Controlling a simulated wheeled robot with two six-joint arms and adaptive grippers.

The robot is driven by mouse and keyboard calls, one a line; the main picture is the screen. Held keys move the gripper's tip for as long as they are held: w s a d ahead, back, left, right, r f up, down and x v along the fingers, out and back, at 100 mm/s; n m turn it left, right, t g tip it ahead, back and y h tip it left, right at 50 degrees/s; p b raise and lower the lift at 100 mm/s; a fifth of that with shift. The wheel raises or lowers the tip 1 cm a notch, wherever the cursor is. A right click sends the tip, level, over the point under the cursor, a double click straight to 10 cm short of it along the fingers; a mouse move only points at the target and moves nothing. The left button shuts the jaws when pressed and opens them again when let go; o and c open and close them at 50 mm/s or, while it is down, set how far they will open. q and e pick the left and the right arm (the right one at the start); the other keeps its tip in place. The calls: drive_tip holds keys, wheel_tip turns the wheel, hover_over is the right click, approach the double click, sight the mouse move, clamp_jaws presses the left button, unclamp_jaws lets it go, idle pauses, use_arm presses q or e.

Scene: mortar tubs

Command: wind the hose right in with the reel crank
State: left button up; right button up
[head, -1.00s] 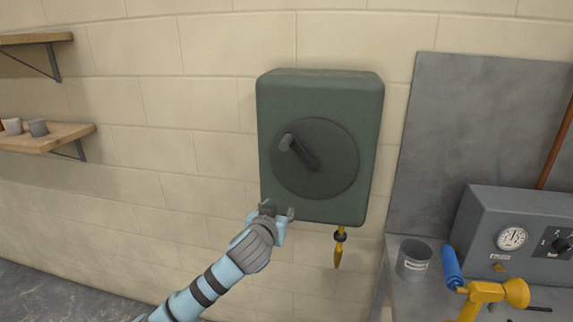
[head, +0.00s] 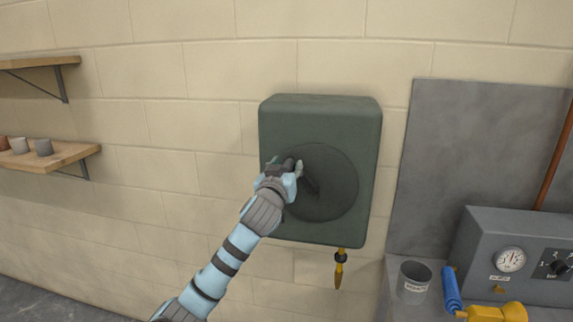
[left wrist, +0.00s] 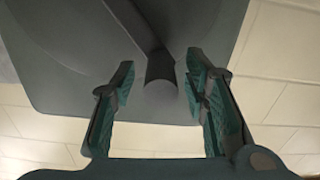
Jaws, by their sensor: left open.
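The dark green hose reel box (head: 320,120) hangs on the block wall, with a round disc (head: 338,180) on its front. The crank arm (head: 312,184) lies on the disc, its knob mostly hidden behind my gripper in the head view. The hose end with a yellow nozzle (head: 339,274) hangs just below the box. My left gripper (head: 287,165) is at the crank knob. In the left wrist view, the knob (left wrist: 160,90) sits between the two open fingers (left wrist: 160,88), with a gap on each side. My right gripper is not in view.
Wooden shelves with small pots (head: 43,147) are on the left wall. At the right, a grey bench holds a grey cup (head: 414,282), a gauge box (head: 515,245) and a yellow tool (head: 497,312) with a blue roll (head: 451,290). The wall around the reel is clear.

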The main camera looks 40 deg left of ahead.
use_arm(q)
drive_tip(key=shift+w+a, duration=0.1)
drive_tip(key=shift+w, duration=0.05)
clamp_jaws()
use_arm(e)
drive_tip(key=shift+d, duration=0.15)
